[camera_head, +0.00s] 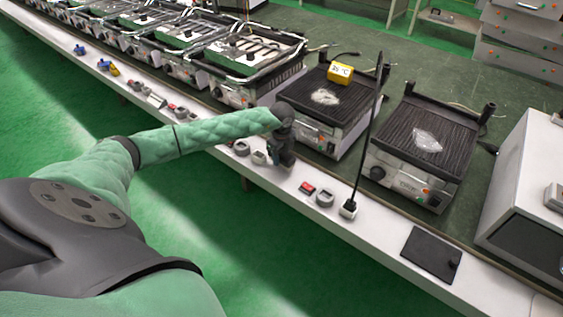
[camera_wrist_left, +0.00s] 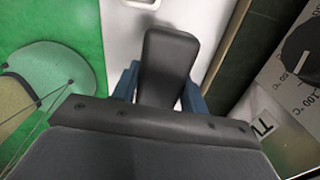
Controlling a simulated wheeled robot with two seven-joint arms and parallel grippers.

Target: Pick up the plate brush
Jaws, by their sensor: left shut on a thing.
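My left gripper (camera_head: 280,160) is low over the white ledge in front of the grill units. In the left wrist view its blue fingers stand on both sides of a dark grey, round-ended thing (camera_wrist_left: 168,58), and the gripper is shut on it. This looks like the plate brush; its lower part is hidden, and I cannot tell whether it touches the ledge. In the head view the dark thing blends with the gripper. My right gripper is not in view.
The white ledge (camera_head: 385,230) carries a red part (camera_head: 307,188), a grey round part (camera_head: 325,199), a black plug-like base with a tall thin rod (camera_head: 348,208) and a black pad (camera_head: 432,253).

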